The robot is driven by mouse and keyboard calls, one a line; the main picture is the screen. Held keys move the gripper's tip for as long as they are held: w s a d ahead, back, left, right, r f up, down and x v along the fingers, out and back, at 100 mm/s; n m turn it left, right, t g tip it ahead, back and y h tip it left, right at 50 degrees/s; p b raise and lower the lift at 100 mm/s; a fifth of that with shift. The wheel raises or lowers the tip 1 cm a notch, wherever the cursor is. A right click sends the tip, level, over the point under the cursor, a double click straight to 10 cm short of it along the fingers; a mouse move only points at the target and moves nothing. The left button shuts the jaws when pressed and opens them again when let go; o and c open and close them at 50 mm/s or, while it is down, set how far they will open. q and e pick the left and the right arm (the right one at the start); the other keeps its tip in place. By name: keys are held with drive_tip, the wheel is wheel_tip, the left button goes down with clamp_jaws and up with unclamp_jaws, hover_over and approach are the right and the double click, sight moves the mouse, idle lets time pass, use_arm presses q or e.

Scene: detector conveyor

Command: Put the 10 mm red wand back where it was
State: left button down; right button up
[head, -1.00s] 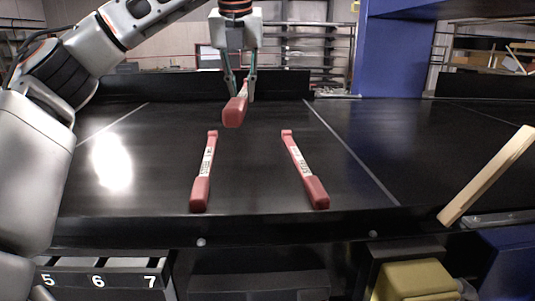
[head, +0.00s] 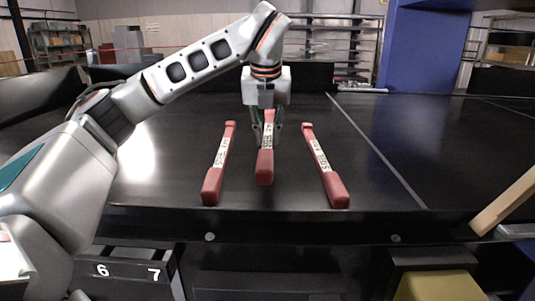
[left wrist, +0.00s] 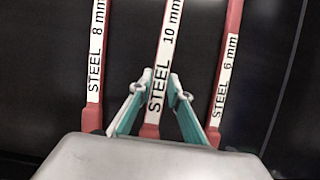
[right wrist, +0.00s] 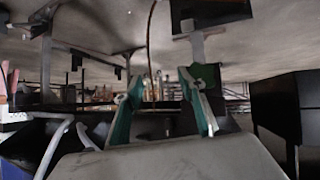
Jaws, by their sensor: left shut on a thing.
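The red 10 mm wand (head: 264,168) has a white label reading STEEL 10 mm in the left wrist view (left wrist: 165,45). My left gripper (head: 267,126) is shut on it from above, one finger on each side of the label. The wand is between two other red wands, at or just above the black belt; I cannot tell if it touches. The 8 mm wand (left wrist: 97,60) is at its left in the left wrist view, and the 6 mm wand (left wrist: 227,75) at its right. My right gripper (right wrist: 160,85) shows open and empty in the right wrist view.
The black belt (head: 390,130) is clear around the wands, with a pale line right of them. A wooden bar (head: 505,203) leans at the right edge. A blue post (head: 418,50) stands behind. Numbered bins (head: 125,271) sit below the front edge.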

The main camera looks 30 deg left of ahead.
use_arm(q)
drive_tip(key=shift+f, duration=2.4)
drive_tip(key=c, duration=1.9)
unclamp_jaws()
drive_tip(key=shift+r, duration=0.15)
drive_tip(key=v, duration=1.1)
drive_tip(key=shift+s+d+r, duration=0.1)
drive_tip(key=shift+s+r, duration=0.05)
drive_tip(key=shift+r, duration=0.2)
